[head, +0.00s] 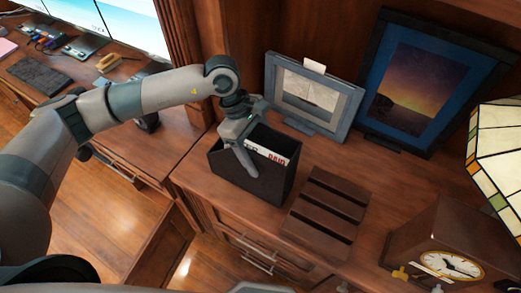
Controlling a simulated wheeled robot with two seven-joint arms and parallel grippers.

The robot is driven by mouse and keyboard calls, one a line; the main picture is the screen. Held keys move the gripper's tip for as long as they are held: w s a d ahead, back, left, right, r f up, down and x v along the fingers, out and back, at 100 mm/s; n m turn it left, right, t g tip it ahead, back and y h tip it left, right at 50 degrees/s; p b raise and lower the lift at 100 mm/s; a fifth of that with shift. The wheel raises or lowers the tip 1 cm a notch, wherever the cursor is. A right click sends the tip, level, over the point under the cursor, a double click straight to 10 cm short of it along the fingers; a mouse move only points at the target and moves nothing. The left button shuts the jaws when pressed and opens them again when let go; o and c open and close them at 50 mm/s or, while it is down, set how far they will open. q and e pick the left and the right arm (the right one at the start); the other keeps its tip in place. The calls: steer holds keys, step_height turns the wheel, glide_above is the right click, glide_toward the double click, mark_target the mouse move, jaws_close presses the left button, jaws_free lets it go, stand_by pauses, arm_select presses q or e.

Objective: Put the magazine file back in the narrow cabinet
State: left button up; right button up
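The black magazine file (262,189) stands upright on the wooden counter, with a white and red magazine (268,153) inside. My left gripper (248,160) is at its upper left part, pointing down. One finger overlaps the top of its near side; the other finger is hidden, so I cannot tell whether the grip is closed on the wall. A wooden panel, perhaps a cabinet door (160,245), shows below the counter at lower left; I cannot tell whether it belongs to the narrow cabinet. My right gripper is not in view.
A slotted dark wooden rack (325,213) lies just right of the file. Behind stand a grey picture frame (345,107) and a blue-matted picture (415,90). A clock (450,250) and a stained-glass lamp (503,155) are at right. A desk with monitors (122,20) is at left.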

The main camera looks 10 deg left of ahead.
arm_select(q)
steer(key=shift+f, duration=0.3)
steer(key=shift+f+b, duration=0.15)
steer(key=shift+b, duration=0.15)
steer(key=o, duration=1.7)
steer(key=shift+c, duration=0.2)
